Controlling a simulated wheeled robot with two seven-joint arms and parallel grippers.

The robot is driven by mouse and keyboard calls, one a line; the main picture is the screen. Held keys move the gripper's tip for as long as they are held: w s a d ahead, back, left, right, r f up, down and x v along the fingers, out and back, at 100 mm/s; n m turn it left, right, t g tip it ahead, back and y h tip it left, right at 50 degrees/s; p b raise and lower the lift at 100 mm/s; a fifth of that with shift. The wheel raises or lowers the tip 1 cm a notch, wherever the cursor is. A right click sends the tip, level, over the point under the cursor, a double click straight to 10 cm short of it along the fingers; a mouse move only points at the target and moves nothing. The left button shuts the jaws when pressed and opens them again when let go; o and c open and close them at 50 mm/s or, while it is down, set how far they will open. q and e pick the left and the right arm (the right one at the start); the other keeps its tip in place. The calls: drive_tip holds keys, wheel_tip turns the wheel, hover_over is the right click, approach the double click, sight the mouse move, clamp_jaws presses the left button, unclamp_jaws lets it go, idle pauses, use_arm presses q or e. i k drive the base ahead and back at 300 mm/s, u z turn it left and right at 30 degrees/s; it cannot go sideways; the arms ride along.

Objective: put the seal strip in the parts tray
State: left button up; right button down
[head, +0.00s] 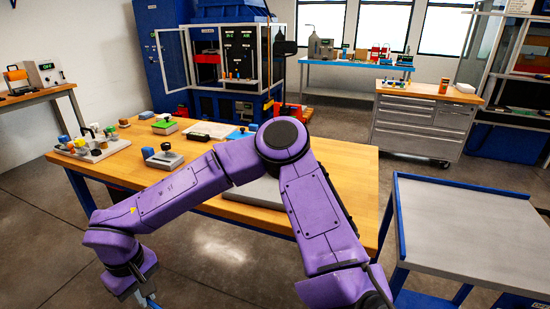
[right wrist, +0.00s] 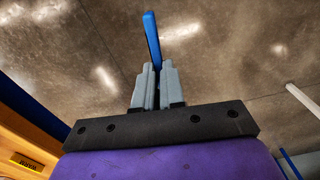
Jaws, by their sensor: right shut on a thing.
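My right gripper (right wrist: 153,85) is shut on a blue strip (right wrist: 152,38), which I take for the seal strip. The strip sticks out beyond the fingertips, with bare floor behind it in the right wrist view. In the head view my right arm bends over the wooden bench, and the gripper (head: 147,299) hangs low at the bottom edge, in front of the bench and mostly cut off. I cannot tell which thing is the parts tray; a flat grey tray-like plate (head: 260,194) lies on the bench, partly hidden by my arm. My left gripper is not in view.
The wooden bench (head: 118,163) holds a grey board (head: 98,154) with several small parts, and blocks and plates behind. A grey-topped cart (head: 470,222) stands at right. A drawer cabinet (head: 425,126) and a blue machine (head: 165,60) stand behind. Floor in front of the bench is clear.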

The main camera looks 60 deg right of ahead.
sight(262, 190)
drive_tip(key=z, duration=1.6)
